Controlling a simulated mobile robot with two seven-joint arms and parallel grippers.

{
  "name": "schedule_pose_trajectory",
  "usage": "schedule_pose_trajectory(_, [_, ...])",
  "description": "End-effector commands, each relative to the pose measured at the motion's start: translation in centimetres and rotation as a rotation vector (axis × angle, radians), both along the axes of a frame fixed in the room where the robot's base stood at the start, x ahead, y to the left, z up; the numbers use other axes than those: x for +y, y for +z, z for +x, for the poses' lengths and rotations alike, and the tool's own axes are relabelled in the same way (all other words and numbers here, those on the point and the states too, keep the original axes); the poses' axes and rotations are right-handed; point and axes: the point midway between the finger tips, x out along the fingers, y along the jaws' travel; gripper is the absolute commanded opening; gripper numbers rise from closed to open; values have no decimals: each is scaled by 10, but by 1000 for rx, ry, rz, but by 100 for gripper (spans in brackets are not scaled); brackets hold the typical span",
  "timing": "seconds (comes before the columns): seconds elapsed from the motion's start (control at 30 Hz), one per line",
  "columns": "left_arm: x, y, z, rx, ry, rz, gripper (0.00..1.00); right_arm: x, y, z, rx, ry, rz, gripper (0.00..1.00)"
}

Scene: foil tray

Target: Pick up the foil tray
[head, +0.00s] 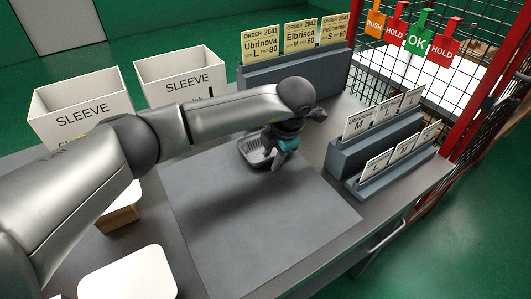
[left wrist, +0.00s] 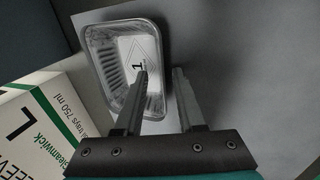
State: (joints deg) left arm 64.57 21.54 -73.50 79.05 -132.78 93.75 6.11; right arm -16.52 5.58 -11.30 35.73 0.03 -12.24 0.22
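The foil tray (head: 252,153) is a shallow silver tray with ribbed walls, at the back of the dark mat, partly hidden by my left gripper (head: 272,157). In the left wrist view the tray (left wrist: 106,70) is upright and shows a printed "1" on its floor. My left gripper (left wrist: 160,73) is open. One finger shows over the tray's inside and the other outside its right rim, with the rim between them. I cannot tell whether either finger touches it. My right gripper is not in view.
Two white SLEEVE bins (head: 80,108) stand at the back left. A rack of order cards (head: 285,70) is behind the tray, and stepped card racks (head: 375,150) are at right. The mat's front (head: 255,235) is clear.

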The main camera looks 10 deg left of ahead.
Motion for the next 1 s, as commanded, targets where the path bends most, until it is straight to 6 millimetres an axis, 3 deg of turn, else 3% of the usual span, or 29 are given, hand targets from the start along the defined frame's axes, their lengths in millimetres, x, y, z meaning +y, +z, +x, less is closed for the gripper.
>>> schedule_pose_trajectory(0.17, [-1, 0, 0, -1, -2, -1, 38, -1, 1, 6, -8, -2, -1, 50])
schedule_pose_trajectory(0.53, [-1, 1, 0, 0, -1, 0, 0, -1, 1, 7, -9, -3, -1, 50])
schedule_pose_trajectory(1.0, [-1, 0, 0, 0, -1, -1, 0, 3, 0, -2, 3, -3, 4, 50])
